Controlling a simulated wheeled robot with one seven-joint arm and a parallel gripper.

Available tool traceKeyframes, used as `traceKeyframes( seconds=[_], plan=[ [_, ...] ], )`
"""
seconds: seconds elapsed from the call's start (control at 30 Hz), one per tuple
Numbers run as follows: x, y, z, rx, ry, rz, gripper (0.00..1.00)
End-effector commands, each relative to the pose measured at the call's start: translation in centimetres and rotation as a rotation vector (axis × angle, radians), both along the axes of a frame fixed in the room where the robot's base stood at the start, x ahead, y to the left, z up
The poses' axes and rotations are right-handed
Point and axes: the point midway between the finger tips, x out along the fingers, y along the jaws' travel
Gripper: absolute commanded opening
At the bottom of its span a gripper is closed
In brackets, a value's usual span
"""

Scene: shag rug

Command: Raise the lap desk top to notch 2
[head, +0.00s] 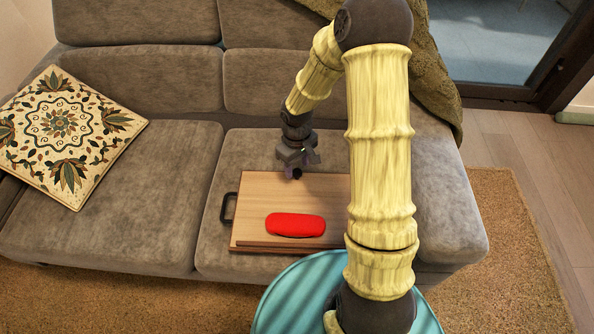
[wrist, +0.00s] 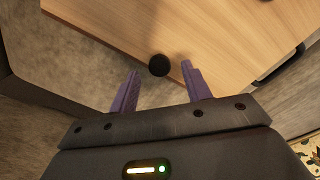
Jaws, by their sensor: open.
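The lap desk (head: 255,190) lies on the sofa seat, with a light wood top and a darker edge under its front. Its top looks flat or nearly so; any notches are not visible. A round black knob (head: 297,174) shows at its far edge; in the wrist view the knob (wrist: 159,65) is just ahead of and between my fingertips. My gripper (wrist: 158,78) has two purple fingers, apart and empty, not touching the knob. In the head view my gripper (head: 298,165) is over the desk's far edge. My arm hides the desk's right side.
A red case (head: 296,225) lies on the desk top near its front ledge. A black handle (head: 228,208) sticks out on the left side. A patterned cushion (head: 65,130) is at left, a green throw (head: 435,75) at right. A turquoise round surface (head: 290,295) is in front.

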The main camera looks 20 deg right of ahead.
Motion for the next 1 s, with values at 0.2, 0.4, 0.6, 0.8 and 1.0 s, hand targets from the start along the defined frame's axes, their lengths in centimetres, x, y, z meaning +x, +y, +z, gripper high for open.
traceKeyframes(
  seconds=[0.2,0.4,0.6,0.8,1.0],
  plan=[
    [0.0,-0.01,-1.89,0.0,0.0,0.0,0.48],
    [0.01,-0.02,-1.85,-0.001,0.0,0.0,0.48],
    [0.01,-0.02,-1.84,0.0,-0.001,-0.001,0.21],
    [0.01,0.0,-1.83,0.0,-0.001,-0.001,0.0],
    [0.2,0.02,-1.68,-0.002,-0.007,-0.001,0.0]
  ],
)
